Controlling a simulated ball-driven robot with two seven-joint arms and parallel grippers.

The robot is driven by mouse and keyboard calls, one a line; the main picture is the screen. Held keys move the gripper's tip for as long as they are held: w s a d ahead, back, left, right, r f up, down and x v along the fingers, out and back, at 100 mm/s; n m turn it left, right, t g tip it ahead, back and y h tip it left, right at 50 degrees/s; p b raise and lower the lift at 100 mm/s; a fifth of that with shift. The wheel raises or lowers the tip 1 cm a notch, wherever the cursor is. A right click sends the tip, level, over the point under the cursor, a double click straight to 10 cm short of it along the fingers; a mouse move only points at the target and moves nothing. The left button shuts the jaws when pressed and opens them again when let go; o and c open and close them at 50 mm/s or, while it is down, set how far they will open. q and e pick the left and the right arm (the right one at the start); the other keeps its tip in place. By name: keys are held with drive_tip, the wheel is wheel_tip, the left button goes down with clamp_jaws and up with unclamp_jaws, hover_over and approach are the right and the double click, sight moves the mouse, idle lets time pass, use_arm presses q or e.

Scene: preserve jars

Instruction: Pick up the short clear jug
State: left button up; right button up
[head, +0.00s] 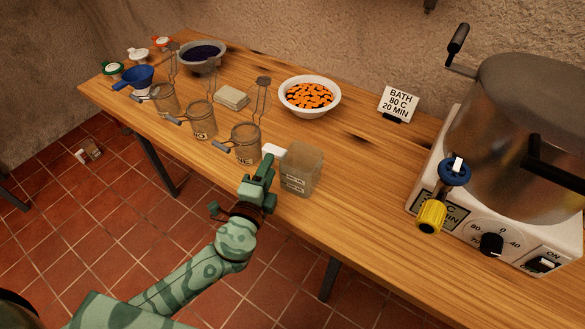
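The short clear jug (303,172) is a see-through, straight-sided container with dark markings on pale labels. It stands upright near the table's front edge, in the middle of the head view. My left gripper (264,170) is just left of the jug, at about its height, with its fingers pointing up and away from me. The fingers overlap in this view, so their opening does not show. I cannot tell whether they touch the jug's left side. My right gripper is not in view.
Several clip-top jars (246,145) stand in a row to the left. A large bath pot (510,130) stands right. The wood between jug and pot is clear.

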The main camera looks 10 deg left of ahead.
sight(277, 150)
use_arm(q)
drive_tip(key=w, duration=0.6)
drive_tip(key=shift+w+d+f, duration=0.15)
drive_tip(key=shift+w+d, duration=0.1)
drive_tip(key=shift+d, duration=0.1)
clamp_jaws()
